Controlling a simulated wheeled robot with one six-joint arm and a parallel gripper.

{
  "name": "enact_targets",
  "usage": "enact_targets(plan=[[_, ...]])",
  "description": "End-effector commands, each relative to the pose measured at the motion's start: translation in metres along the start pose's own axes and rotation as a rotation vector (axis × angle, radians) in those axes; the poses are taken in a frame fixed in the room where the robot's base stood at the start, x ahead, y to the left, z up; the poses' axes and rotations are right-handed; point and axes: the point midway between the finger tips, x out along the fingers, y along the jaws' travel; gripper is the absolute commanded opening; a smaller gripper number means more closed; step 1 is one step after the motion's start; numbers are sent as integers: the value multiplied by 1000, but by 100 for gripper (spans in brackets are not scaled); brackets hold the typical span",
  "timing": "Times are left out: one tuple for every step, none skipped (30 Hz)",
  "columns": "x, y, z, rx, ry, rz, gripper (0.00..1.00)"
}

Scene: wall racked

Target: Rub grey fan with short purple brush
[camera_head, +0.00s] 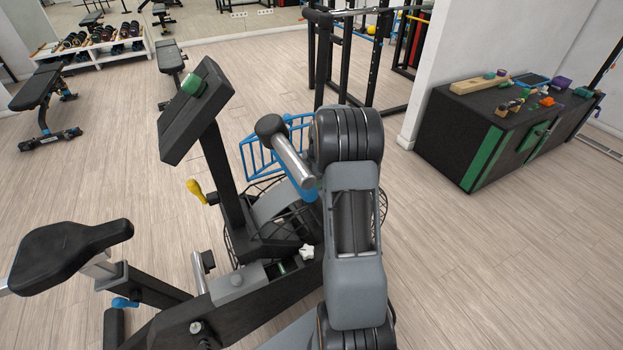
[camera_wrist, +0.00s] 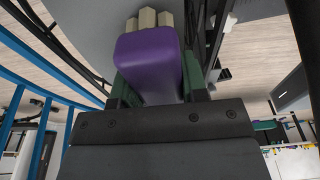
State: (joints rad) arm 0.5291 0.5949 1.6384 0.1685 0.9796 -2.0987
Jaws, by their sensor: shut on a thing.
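The short purple brush (camera_wrist: 148,62) is held between the two fingers of my gripper (camera_wrist: 156,88) in the wrist view. Its pale bristle tufts (camera_wrist: 148,18) point away from the gripper, toward a smooth grey surface. That surface looks like the grey fan (camera_wrist: 85,40). I cannot tell whether the bristles touch it. In the head view the grey fan (camera_head: 278,203) sits in a dark wire cage on the exercise bike, partly hidden by my arm. My gripper and the brush are hidden behind my arm there.
A blue barred frame (camera_head: 262,148) stands close by, and its bars run along the left of the wrist view. The bike's console (camera_head: 188,112) and saddle (camera_head: 65,255) are at left. A black cabinet (camera_head: 450,145) with small items stands right. Floor between is clear.

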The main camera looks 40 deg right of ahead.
Motion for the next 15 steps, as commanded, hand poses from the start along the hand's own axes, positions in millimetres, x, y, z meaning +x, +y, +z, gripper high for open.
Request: enact_targets(plan=[[1,-3,0,1,0,0,15],[1,-4,0,1,0,0,15],[1,-6,0,0,0,0,15],[1,-6,0,0,0,0,15],[1,-6,0,0,0,0,15],[1,-6,0,0,0,0,15],[1,-6,0,0,0,-1,15],[1,-6,0,0,0,-1,15],[1,-6,0,0,0,-1,15],[1,-6,0,0,0,-1,15],[1,-6,0,0,0,-1,15],[2,-6,-1,0,0,-1,15],[2,-6,-1,-1,0,-2,15],[2,-6,-2,-1,0,-2,15],[2,-6,-4,-1,0,-2,15]])
